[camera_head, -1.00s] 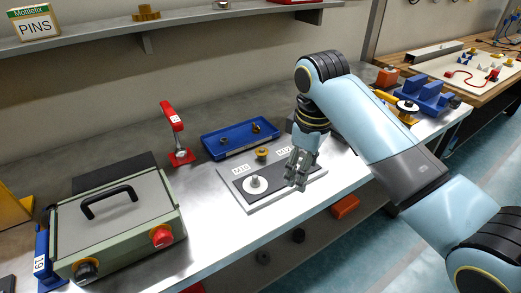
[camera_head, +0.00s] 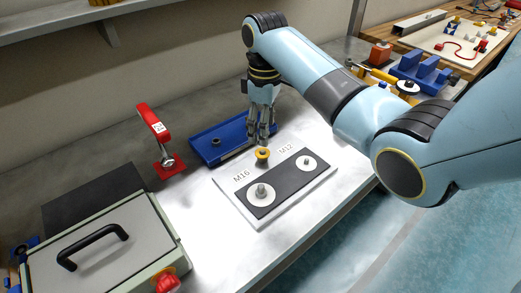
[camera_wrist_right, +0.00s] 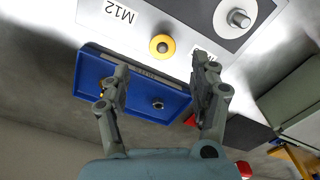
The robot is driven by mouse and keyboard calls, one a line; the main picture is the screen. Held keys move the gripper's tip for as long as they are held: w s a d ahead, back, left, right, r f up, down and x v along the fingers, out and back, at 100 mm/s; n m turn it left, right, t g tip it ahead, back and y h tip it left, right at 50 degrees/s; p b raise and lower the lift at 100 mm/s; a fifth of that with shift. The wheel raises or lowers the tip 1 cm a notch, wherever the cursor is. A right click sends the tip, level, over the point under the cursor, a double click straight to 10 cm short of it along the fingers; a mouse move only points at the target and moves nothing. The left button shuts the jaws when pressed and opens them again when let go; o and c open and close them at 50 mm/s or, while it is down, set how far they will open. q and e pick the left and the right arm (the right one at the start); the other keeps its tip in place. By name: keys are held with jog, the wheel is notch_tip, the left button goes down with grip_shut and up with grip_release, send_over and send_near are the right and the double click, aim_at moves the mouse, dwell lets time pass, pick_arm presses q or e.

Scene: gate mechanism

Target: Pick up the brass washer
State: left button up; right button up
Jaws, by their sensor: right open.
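A round brass-yellow piece (camera_head: 262,153) with a dark centre stands at the back edge of the labelled board, between the M16 and M12 labels. It also shows in the wrist view (camera_wrist_right: 162,46), just beyond and between my fingertips. Another brass-coloured piece (camera_wrist_right: 106,94) lies in the blue tray, mostly hidden behind a finger; I cannot tell which of the two is the washer. My right gripper (camera_head: 262,138) points down over the right part of the tray, close behind the standing brass piece. Its fingers (camera_wrist_right: 161,65) are apart with nothing between them. My left gripper is not seen.
The blue tray (camera_head: 205,157) also holds a dark nut (camera_wrist_right: 158,103). The board (camera_head: 288,185) carries two pegs with pale discs. A red clamp-like stand (camera_head: 168,164) is left of the tray, and a green-grey case (camera_head: 105,250) stands front left. Bare table lies between case and board.

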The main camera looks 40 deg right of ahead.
aim_at(263, 151)
jog(key=shift+s+f, duration=0.1)
jog(key=shift+f, duration=0.7)
jog(key=f, duration=0.5)
jog(key=shift+a, duration=0.2)
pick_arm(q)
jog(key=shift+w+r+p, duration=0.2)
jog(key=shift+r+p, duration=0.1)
pick_arm(e)
jog(key=shift+f, duration=0.15)
jog(key=shift+c, duration=0.4)
jog(key=c, duration=1)
